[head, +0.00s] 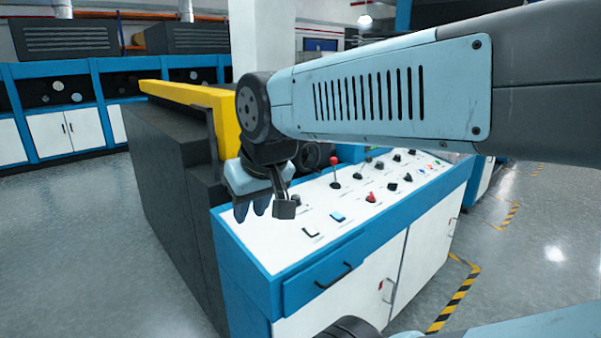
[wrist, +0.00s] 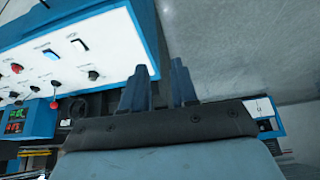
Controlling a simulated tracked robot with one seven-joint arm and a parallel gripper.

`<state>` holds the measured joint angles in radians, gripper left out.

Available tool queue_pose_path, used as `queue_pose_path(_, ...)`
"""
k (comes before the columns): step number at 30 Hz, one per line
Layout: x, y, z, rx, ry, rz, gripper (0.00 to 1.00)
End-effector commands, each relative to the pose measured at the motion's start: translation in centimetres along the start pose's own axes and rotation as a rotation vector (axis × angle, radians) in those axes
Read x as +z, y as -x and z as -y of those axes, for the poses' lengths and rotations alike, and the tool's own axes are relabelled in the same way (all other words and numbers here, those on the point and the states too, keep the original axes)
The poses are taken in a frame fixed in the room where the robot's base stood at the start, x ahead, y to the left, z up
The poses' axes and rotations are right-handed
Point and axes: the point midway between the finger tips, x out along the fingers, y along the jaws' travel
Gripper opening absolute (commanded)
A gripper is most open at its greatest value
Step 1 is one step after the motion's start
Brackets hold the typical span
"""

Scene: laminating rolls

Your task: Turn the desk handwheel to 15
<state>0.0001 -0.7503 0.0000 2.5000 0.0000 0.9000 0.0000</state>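The desk (head: 262,245) has a white sloped top with switches, knobs and levers. A dark round wheel, probably the handwheel (head: 308,157), shows behind the desk's far edge, partly hidden by my arm. A dark wheel-like shape also shows in the wrist view (wrist: 76,109), partly hidden by my gripper's body. Its setting is not readable. My gripper (head: 253,208) hangs over the left end of the desk, apart from the wheel. In the wrist view its two fingers (wrist: 160,88) stand apart with nothing between them.
A red-knobbed lever (head: 334,168) stands on the desk top. A blue box with green and red digits (wrist: 25,120) shows in the wrist view. A dark machine with a yellow bar (head: 185,93) stands left of the desk. Grey floor (head: 60,240) is clear at left.

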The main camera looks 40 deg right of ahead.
Motion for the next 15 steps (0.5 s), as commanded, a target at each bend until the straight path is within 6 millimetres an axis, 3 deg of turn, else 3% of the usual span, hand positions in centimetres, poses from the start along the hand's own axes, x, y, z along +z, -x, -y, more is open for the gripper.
queue_pose_path(8,-0.3,-0.4,0.2,-0.020,-0.032,0.017,0.28)
queue_pose_path(15,-2.8,-3.4,1.8,-0.173,-0.281,0.112,0.28)
